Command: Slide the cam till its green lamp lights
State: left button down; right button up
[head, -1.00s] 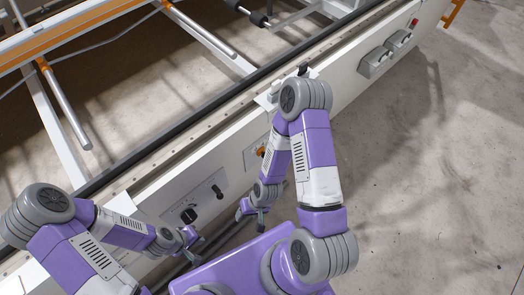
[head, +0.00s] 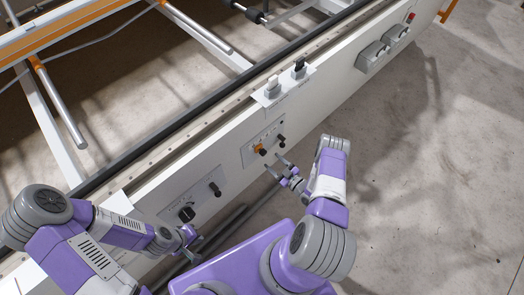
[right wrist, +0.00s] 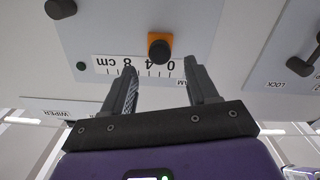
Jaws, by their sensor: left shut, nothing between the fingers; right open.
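The cam is an orange slider with a dark knob (head: 261,150) on the white machine front. In the right wrist view the cam (right wrist: 160,46) appears above a scale marked 0, 4, 8 cm, towards its 0 end. A small dark green lamp (right wrist: 81,63) left of it looks unlit. My right gripper (head: 275,164) is open just in front of the cam panel; in its wrist view the fingers (right wrist: 160,70) straddle the cam's line, with nothing between them. Whether they touch it is unclear. My left gripper (head: 193,241) is shut and empty, low at left.
A LOCK lever (right wrist: 302,65) is on the neighbouring panel. A dark knob (head: 187,214) is further left. Grey boxes (head: 372,56) are at right. The floor at right is clear.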

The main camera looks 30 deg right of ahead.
aim_at(265, 154)
jog(key=shift+b+x, duration=0.75)
jog(key=shift+x, duration=2.85)
jog(key=shift+r, duration=0.2)
